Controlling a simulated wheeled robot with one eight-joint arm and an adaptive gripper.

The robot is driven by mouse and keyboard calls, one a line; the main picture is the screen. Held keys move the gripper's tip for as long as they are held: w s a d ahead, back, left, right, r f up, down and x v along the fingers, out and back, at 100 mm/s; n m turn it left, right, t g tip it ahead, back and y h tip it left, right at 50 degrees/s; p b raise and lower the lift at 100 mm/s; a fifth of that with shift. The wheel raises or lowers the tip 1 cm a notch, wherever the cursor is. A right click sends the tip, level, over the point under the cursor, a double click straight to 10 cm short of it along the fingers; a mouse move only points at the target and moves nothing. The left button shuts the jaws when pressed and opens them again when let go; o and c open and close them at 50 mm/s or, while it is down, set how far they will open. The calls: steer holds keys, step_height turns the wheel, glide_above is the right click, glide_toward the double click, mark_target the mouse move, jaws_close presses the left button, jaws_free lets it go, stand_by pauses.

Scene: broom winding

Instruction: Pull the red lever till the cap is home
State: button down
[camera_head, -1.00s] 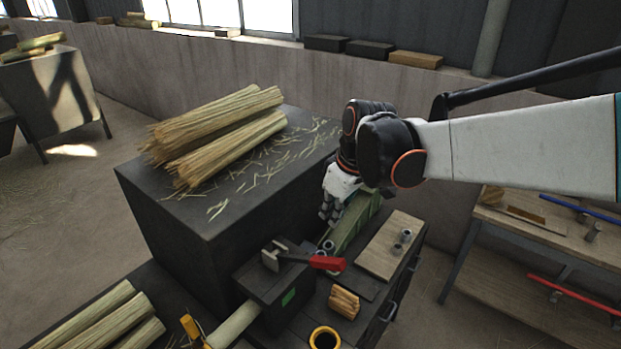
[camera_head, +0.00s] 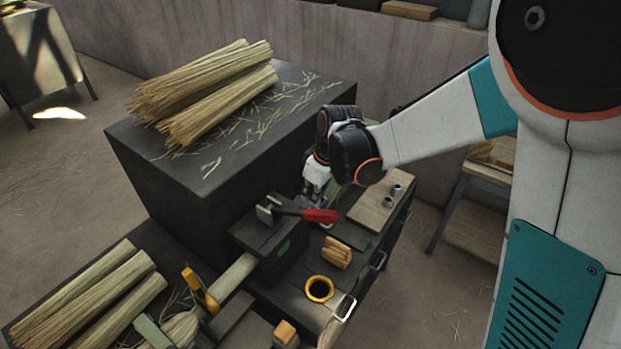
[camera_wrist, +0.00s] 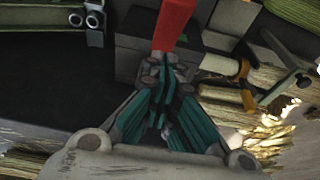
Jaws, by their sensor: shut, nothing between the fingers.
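The red lever (camera_head: 320,216) has a red grip on a dark arm and lies across the top of a dark block with a green patch (camera_head: 284,247). My gripper (camera_head: 312,196) is just behind the lever, pointing down. In the wrist view, the red grip (camera_wrist: 173,22) stands just beyond the fingertips of my gripper (camera_wrist: 164,72). The fingers are together with nothing between them. They look very near the grip; I cannot tell if they touch it. A straw-coloured round bar (camera_head: 232,277) leaves the block's front left. I cannot make out which part is the cap.
A tall dark box (camera_head: 205,185) with straw bundles (camera_head: 205,90) stands behind the block. More bundles (camera_head: 85,290) lie front left.

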mark_target(321, 213)
steer(key=shift+s+d+f, duration=0.15)
steer(key=shift+d+f, duration=0.05)
steer(key=shift+f, duration=0.2)
steer(key=shift+s+d+f, duration=0.15)
steer(key=shift+d+f, duration=0.05)
steer(key=shift+f, duration=0.2)
steer(key=f+b, duration=0.1)
steer(key=s+d+f+b, duration=0.1)
steer(key=b, duration=0.1)
steer(key=shift+s+d+f+t+y, duration=0.1)
steer(key=shift+d+f+t+y, duration=0.1)
steer(key=shift+f+t+y, duration=0.1)
steer(key=shift+s+d+b, duration=0.15)
steer(key=shift+b, duration=0.25)
steer(key=shift+r, duration=0.1)
